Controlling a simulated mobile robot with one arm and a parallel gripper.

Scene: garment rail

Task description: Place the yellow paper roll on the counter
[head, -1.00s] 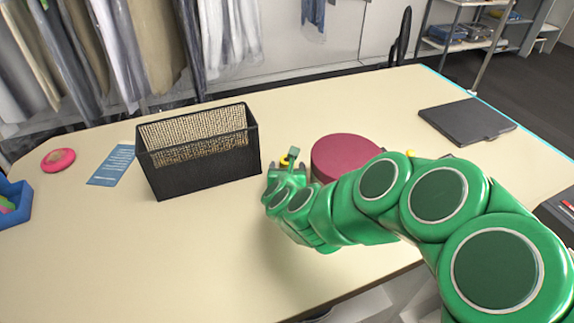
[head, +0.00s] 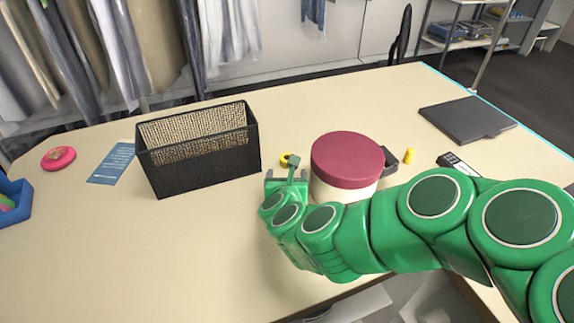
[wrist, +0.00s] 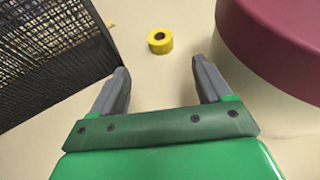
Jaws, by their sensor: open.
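The yellow paper roll (wrist: 160,41) lies on the counter (head: 215,240), ahead of my gripper and apart from it in the wrist view. In the head view the roll (head: 285,159) shows between the black mesh basket and the round box, just beyond my gripper (head: 286,174). In the wrist view my gripper (wrist: 162,85) is open, its two grey fingers apart with nothing between them. The roll appears beyond the gap between the fingertips.
A black mesh basket (head: 205,168) stands close on the left. A round box with a dark red lid (head: 347,160) stands close on the right. A black folder (head: 467,120), a pink disc (head: 58,158) and a blue card (head: 113,165) lie farther off. The front left counter is clear.

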